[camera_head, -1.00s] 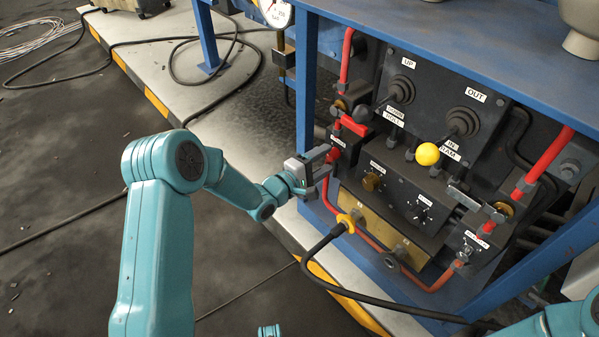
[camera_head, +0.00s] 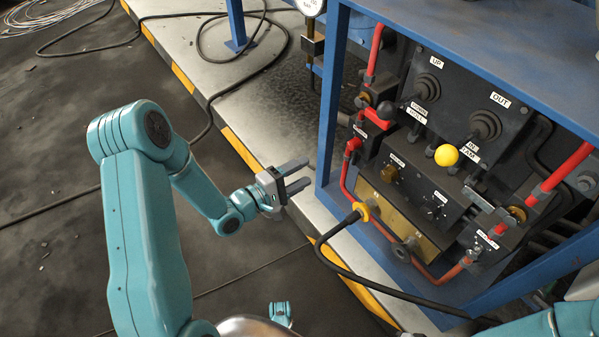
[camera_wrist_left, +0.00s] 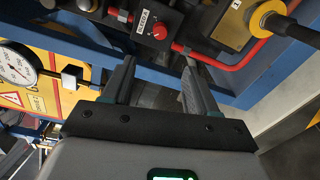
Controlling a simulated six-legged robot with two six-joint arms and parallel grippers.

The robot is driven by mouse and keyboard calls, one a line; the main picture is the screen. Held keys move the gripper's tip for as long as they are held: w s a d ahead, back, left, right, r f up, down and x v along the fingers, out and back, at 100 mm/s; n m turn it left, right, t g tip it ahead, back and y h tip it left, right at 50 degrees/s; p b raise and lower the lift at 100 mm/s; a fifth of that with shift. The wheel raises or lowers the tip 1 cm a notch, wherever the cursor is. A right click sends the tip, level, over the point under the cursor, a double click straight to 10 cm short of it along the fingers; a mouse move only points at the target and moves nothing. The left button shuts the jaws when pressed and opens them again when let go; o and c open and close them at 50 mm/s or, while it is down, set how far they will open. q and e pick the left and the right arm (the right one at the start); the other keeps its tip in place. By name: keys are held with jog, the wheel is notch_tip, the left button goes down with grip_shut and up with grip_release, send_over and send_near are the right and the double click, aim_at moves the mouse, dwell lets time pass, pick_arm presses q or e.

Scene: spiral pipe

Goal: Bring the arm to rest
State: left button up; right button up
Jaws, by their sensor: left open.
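My left arm (camera_head: 148,210) is teal and comes in from the left in the head view. Its left gripper (camera_head: 298,178) is open and empty, in the air left of the blue-framed control panel and apart from it. In the left wrist view the two fingers (camera_wrist_left: 158,85) stand apart with nothing between them. A red knob (camera_wrist_left: 160,30) on the panel shows beyond them. A small teal part of my right arm (camera_head: 575,325) shows at the bottom right; its gripper is out of view.
The panel (camera_head: 450,200) has joysticks, a yellow ball knob (camera_head: 446,155), red pipes and a black cable (camera_head: 345,270) plugged in by a yellow connector (camera_head: 361,211). A blue post (camera_head: 331,110) stands beside the gripper. The dark floor (camera_head: 60,240) at left is open. A gauge (camera_wrist_left: 17,65) hangs at left.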

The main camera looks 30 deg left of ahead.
pick_arm(q)
jog(key=s+d+f+m+g, duration=0.2)
jog(key=d+f+g, duration=0.35)
jog(key=d, duration=0.75)
jog(key=s+f+m+g+y, duration=0.2)
jog(key=s+f+m+g, duration=0.4)
jog(key=s, duration=0.4)
jog(key=s+f+m+g+y, duration=0.1)
jog(key=s+f+m+g, duration=0.4)
jog(key=s+f, duration=0.4)
notch_tip(320, 180, up, 28)
jog(key=p, duration=2.7)
jog(key=shift+s+d+r+m+t, duration=0.2)
jog(key=shift+s+m+t, duration=0.15)
jog(key=shift+t, duration=0.1)
